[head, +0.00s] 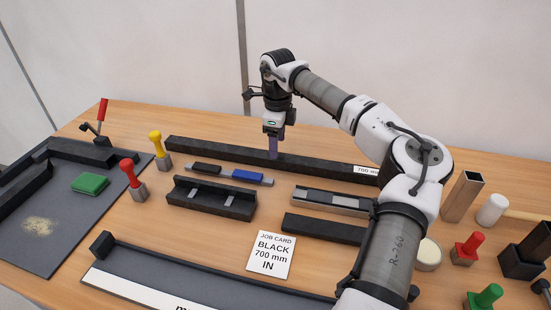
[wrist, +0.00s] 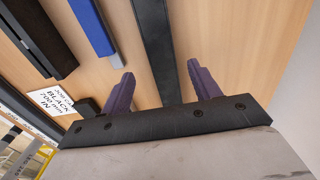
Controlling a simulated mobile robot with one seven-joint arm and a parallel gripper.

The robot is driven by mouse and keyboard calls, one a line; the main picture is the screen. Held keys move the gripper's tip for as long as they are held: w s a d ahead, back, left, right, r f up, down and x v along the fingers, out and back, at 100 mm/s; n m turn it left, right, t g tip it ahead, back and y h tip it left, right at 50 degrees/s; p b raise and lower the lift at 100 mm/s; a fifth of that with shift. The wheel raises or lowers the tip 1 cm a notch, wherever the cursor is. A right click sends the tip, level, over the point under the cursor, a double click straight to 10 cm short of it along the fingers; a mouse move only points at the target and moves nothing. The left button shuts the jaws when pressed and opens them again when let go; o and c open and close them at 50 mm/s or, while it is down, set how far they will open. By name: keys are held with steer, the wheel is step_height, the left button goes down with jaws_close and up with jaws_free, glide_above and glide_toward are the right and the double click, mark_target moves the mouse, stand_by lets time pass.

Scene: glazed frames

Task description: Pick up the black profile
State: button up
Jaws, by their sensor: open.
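The long black profile (head: 225,150) lies along the back of the wooden table. A white label (head: 366,170) near its right end reads 700 mm. My gripper (head: 273,152) points down at the profile, near its middle. In the wrist view the profile (wrist: 153,45) runs between the two open purple fingers of my gripper (wrist: 160,72), with a gap on each side. I cannot tell how far the fingertips reach down beside it. The job card (head: 270,254) reads BLACK 700 mm IN.
A shorter black bar (head: 325,228) and a silver-grey profile (head: 332,201) lie in front. A black jaw block (head: 212,204) and a blue-and-black piece (head: 247,175) lie nearer the left. A yellow-knobbed stamp (head: 156,142) stands by the profile's left end.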

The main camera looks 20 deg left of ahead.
steer(key=shift+w+a+f+p, duration=0.15)
steer(key=shift+f+p, duration=0.45)
steer(key=shift+f, duration=0.7)
steer(key=shift+a+f+p, duration=0.15)
steer(key=shift+f+p, duration=0.45)
steer(key=shift+f, duration=0.7)
steer(key=shift+r, duration=0.1)
jaws_close()
